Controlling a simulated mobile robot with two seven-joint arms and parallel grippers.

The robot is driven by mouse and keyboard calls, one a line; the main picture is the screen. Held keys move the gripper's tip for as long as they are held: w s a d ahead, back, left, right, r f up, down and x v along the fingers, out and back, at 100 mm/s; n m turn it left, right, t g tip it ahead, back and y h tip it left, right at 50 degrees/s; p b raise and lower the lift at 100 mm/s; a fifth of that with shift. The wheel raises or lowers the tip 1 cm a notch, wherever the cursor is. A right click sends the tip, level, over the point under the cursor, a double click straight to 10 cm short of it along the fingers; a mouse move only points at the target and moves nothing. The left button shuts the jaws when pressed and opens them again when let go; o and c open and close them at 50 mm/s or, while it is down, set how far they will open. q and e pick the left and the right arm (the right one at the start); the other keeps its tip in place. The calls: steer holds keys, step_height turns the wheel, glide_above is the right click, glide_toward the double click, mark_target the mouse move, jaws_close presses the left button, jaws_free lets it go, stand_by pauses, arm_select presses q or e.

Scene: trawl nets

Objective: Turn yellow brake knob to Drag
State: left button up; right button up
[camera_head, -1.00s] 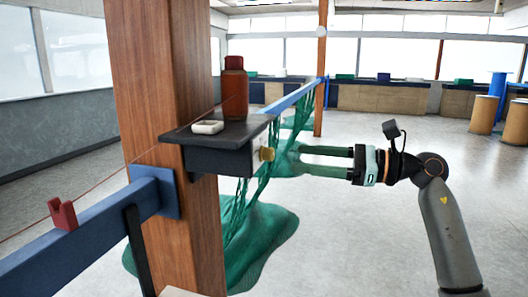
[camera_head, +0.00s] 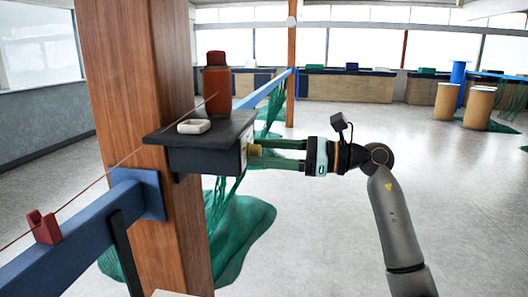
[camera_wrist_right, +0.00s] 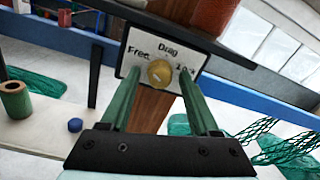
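The yellow brake knob (camera_head: 254,150) sits on the side of a dark box on the wooden post. In the right wrist view the knob (camera_wrist_right: 160,73) is on a white plate (camera_wrist_right: 165,50) reading Free at left, Drag at top and Lock at right. Which label the knob points to is too small to tell. My right gripper (camera_head: 258,153) has its two green fingers at the knob. In the wrist view the open fingers (camera_wrist_right: 160,82) stand on either side of the knob, with gaps visible. My left gripper is not in view.
A red-brown bottle (camera_head: 217,88) and a small white dish (camera_head: 194,126) stand on the box's top shelf (camera_head: 165,138). A blue rail (camera_head: 85,222) with a red bracket (camera_head: 44,228) runs left. Green netting (camera_head: 240,235) hangs and lies below.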

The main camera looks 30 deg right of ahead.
jaws_close()
steer(key=shift+r+m, duration=0.1)
steer(key=shift+m, duration=0.3)
steer(key=shift+r+m+p, duration=0.1)
steer(key=shift+m+p, duration=3.2)
steer(key=shift+m, duration=2.1)
